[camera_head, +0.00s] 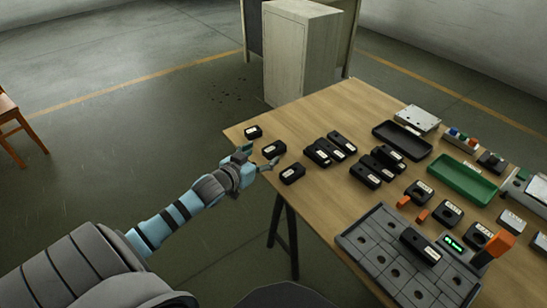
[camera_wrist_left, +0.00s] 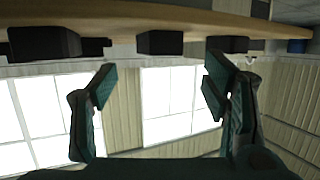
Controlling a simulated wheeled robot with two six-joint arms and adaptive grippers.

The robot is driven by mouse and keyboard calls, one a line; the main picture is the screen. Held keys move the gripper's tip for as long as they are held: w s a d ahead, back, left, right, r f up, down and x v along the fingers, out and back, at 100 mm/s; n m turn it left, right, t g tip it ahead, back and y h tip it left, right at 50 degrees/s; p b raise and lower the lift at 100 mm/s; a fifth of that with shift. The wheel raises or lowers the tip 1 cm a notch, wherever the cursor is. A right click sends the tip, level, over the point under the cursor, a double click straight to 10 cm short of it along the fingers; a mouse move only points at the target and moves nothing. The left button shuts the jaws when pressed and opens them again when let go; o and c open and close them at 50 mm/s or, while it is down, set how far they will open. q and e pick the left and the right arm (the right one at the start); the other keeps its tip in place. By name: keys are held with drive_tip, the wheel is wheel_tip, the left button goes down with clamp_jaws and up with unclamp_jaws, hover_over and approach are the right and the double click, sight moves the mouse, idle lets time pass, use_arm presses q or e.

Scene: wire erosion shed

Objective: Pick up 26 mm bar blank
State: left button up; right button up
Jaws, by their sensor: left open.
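Several black blocks with small white labels lie on the wooden table; the labels are too small to read, so I cannot tell which is the 26 mm bar blank. My left gripper (camera_head: 259,158) is open and empty at the table's left edge. Its fingers point toward a black block (camera_head: 274,148), with another black block (camera_head: 253,132) behind and a third (camera_head: 292,174) nearer. In the left wrist view, the open fingers (camera_wrist_left: 158,88) stand apart, and a dark block (camera_wrist_left: 160,43) shows beyond the gap between them. My right gripper is out of view.
More labelled black blocks (camera_head: 366,175) stand in the table's middle. A black tray (camera_head: 402,140), a green tray (camera_head: 462,180) and a grey slotted plate (camera_head: 385,262) lie to the right. A pale cabinet (camera_head: 300,55) stands behind. Bare wood (camera_head: 345,112) shows at the back.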

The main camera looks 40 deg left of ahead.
sight(271, 149)
use_arm(q)
drive_tip(key=b+x, duration=0.3)
drive_tip(key=x, duration=0.2)
drive_tip(key=shift+w+f, duration=0.1)
drive_tip(key=shift+f, duration=0.05)
drive_tip(key=shift+w, duration=0.2)
drive_tip(key=c, duration=0.4)
clamp_jaws()
